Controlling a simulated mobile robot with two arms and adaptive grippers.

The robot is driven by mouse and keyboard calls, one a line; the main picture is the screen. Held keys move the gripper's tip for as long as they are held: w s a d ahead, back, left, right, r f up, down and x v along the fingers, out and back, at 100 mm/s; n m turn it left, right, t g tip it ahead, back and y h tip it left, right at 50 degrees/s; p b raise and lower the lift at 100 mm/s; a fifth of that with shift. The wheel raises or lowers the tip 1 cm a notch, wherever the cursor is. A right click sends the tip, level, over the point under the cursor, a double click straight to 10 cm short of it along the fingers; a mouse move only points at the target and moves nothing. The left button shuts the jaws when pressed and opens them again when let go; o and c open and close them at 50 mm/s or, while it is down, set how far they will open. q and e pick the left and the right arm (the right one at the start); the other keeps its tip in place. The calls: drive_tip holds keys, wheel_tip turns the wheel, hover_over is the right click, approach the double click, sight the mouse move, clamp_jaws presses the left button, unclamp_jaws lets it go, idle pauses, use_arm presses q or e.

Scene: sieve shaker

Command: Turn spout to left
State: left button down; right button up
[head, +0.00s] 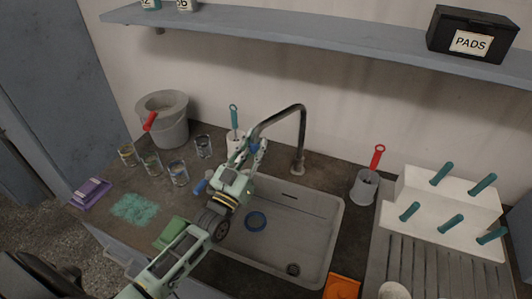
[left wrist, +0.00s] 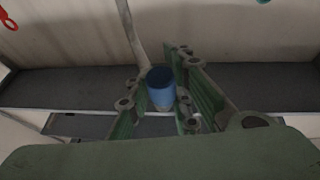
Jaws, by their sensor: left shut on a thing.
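The tap's grey spout (head: 303,120) rises behind the sink (head: 335,235) and arches over to the left. Its free end is at my left gripper (head: 257,148), which partly hides it. In the left wrist view, the pale spout pipe (left wrist: 135,45) runs down to a blue cylindrical end piece (left wrist: 161,92). The green fingers of my left gripper (left wrist: 158,105) stand on both sides of this blue end and are shut on it. My right gripper is not in view.
Several glasses (head: 178,172), a bucket (head: 165,118) and a green cloth (head: 172,234) are left of the sink. A blue round item (head: 256,221) lies in it. A red-handled brush in a holder (head: 365,187) and white block (head: 440,205) stand right. A shelf (head: 330,38) runs above.

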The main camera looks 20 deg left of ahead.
use_arm(q)
drive_tip(key=shift+w+a, duration=0.2)
drive_tip(key=shift+a, duration=0.3)
drive_tip(key=shift+w+a, duration=0.2)
drive_tip(key=shift+a, duration=0.25)
drive_tip(key=c, duration=1.6)
unclamp_jaws()
drive_tip(key=shift+s+a+r, duration=0.1)
drive_tip(key=shift+s, duration=0.05)
drive_tip(key=shift+c, duration=0.2)
drive_tip(key=v, duration=1.2)
